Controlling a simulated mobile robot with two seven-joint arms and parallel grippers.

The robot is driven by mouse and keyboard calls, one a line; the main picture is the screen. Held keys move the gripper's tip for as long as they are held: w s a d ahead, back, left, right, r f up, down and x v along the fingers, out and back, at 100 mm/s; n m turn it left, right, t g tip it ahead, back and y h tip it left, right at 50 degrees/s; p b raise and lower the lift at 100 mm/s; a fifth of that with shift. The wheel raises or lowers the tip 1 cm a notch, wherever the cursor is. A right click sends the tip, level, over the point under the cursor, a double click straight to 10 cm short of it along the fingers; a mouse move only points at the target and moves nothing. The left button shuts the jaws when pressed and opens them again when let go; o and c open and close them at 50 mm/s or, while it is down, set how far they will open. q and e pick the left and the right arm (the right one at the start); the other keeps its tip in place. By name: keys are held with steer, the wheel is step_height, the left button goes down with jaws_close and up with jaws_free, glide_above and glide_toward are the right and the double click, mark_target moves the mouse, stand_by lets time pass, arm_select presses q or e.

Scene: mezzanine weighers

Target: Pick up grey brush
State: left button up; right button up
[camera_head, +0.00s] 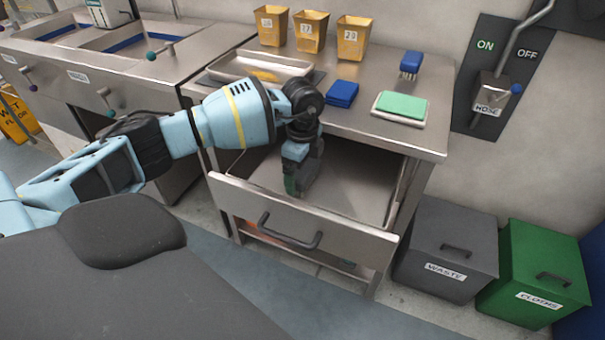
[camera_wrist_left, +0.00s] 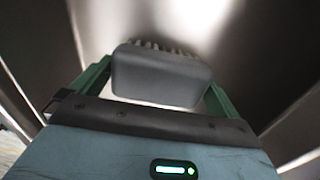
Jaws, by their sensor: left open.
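The grey brush (camera_wrist_left: 160,76) lies inside the open drawer (camera_head: 352,188), and its bristles point away in the left wrist view. My left gripper (camera_head: 296,186) is lowered into the drawer. In the left wrist view its green fingers (camera_wrist_left: 160,88) stand open, one on each side of the grey brush. I cannot tell whether either finger touches it. In the head view the brush is hidden behind my left gripper. My right gripper is not in view.
On the counter above are a blue brush (camera_head: 411,64), a blue cloth (camera_head: 342,93), a green sponge (camera_head: 402,106) on a white tray, and a metal tray (camera_head: 238,68). Gold bins (camera_head: 310,32) stand behind. Waste (camera_head: 448,248) and cloths (camera_head: 533,270) bins stand right of the drawer.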

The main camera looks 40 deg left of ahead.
arm_select(q)
steer(key=c, duration=0.7)
steer(key=shift+o, duration=0.2)
steer(key=shift+r, duration=0.1)
step_height(320, 180, up, 10)
